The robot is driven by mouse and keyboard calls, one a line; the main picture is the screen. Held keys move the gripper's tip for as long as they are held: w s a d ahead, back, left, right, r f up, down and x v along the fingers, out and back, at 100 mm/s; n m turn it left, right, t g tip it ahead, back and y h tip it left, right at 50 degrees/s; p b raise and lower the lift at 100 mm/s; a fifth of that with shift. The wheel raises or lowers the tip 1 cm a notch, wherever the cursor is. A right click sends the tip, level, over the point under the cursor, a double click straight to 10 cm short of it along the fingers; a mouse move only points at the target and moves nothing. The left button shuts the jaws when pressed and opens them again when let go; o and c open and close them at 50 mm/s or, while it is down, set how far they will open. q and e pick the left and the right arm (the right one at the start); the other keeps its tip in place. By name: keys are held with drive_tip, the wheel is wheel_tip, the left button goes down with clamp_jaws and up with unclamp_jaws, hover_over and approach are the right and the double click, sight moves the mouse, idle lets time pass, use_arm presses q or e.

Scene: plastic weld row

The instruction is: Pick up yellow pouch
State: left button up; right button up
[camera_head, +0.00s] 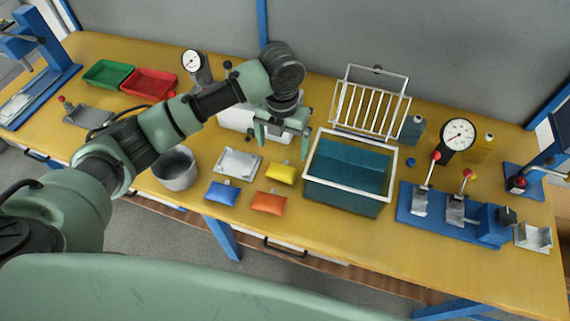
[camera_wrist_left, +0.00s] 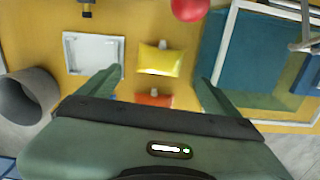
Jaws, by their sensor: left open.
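The yellow pouch (camera_head: 281,173) lies flat on the yellow bench, between a silver square plate and a teal bin. In the left wrist view the yellow pouch (camera_wrist_left: 160,61) lies ahead of my fingers, near the middle between them. My left gripper (camera_head: 281,142) is open and empty, above the bench and just behind the pouch in the head view. Its two fingers also show in the left wrist view (camera_wrist_left: 152,84), spread apart and not touching the pouch. My right gripper is in neither view.
An orange pouch (camera_head: 269,202) and a blue pouch (camera_head: 222,193) lie in front. The silver plate (camera_head: 222,161) is left of the yellow pouch. The teal bin (camera_head: 340,194) with white rim stands close on the right. A grey cup (camera_head: 175,174) stands further left. A red ball (camera_wrist_left: 190,9) shows in the wrist view.

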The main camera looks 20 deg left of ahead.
sight(282, 169)
use_arm(q)
drive_tip(key=f, duration=0.4)
drive_tip(key=shift+s+p, duration=0.35)
drive_tip(key=shift+s, duration=0.05)
drive_tip(key=shift+f, duration=0.3)
wheel_tip(282, 169, down, 5)
drive_tip(key=shift+w+f+p, duration=0.1)
drive_tip(key=shift+f+p, duration=0.1)
drive_tip(key=shift+p, duration=0.4)
drive_tip(key=shift+f, duration=0.5)
drive_tip(key=c, duration=1.1)
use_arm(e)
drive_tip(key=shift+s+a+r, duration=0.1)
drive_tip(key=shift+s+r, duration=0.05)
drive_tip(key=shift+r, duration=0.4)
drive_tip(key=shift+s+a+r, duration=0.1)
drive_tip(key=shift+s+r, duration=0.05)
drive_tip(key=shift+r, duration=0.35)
use_arm(q)
drive_tip(key=shift+r, duration=0.1)
drive_tip(key=shift+r+b, duration=1.4)
drive_tip(key=shift+r, duration=8.55)
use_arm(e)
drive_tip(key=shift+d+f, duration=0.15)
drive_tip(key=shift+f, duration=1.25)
